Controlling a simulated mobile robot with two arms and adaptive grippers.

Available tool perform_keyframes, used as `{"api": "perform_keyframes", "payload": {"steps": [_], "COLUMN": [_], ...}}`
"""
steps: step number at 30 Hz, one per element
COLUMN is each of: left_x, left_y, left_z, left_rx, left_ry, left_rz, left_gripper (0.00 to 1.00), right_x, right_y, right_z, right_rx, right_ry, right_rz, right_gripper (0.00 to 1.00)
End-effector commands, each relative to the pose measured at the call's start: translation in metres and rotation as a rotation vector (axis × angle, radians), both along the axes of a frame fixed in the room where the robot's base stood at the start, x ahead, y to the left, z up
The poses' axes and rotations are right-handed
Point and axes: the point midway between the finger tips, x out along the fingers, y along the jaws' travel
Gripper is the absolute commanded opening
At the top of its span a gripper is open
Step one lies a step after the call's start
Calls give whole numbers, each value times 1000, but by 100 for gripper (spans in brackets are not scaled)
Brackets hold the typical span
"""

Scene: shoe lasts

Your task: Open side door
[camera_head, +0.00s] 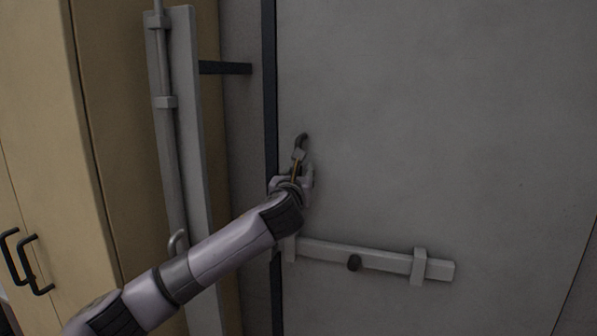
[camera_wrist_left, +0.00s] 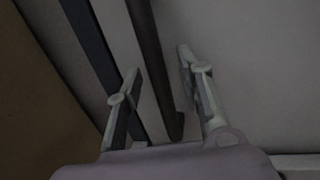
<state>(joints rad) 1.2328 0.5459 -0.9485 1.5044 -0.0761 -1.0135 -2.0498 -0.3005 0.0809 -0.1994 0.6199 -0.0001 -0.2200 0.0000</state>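The side door (camera_head: 430,120) is a large flat grey panel in the head view, and it looks shut against its dark frame edge. A dark handle (camera_head: 301,141) shows on its left side, just above my left gripper (camera_head: 292,180). My left gripper hides the handle's lower part. In the left wrist view, a dark bar (camera_wrist_left: 150,55), apparently the handle, runs between the two fingers of my left gripper (camera_wrist_left: 157,63). The fingers are spread, with gaps on both sides of the bar. My right gripper is not in view.
A grey sliding bolt (camera_head: 385,261) with a dark knob crosses the door below my gripper. A tall grey post with a rod (camera_head: 165,130) stands left of the door. A tan cabinet (camera_head: 40,130) with black handles is at far left.

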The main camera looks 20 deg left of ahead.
Motion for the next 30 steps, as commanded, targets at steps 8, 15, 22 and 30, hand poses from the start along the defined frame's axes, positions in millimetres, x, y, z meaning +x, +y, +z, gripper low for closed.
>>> {"api": "perform_keyframes", "payload": {"steps": [8,15,22,30], "left_x": [8,7,7,7], "left_y": [1,1,1,2], "left_z": [0,0,0,0], "left_rx": [1,0,0,0], "left_ry": [0,0,0,0], "left_rz": [0,0,0,1], "left_gripper": [35,29,14,0], "right_x": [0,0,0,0], "right_y": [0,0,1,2], "right_z": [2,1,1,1], "right_rx": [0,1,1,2], "right_ry": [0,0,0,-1], "right_rz": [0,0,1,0], "right_gripper": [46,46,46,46]}}
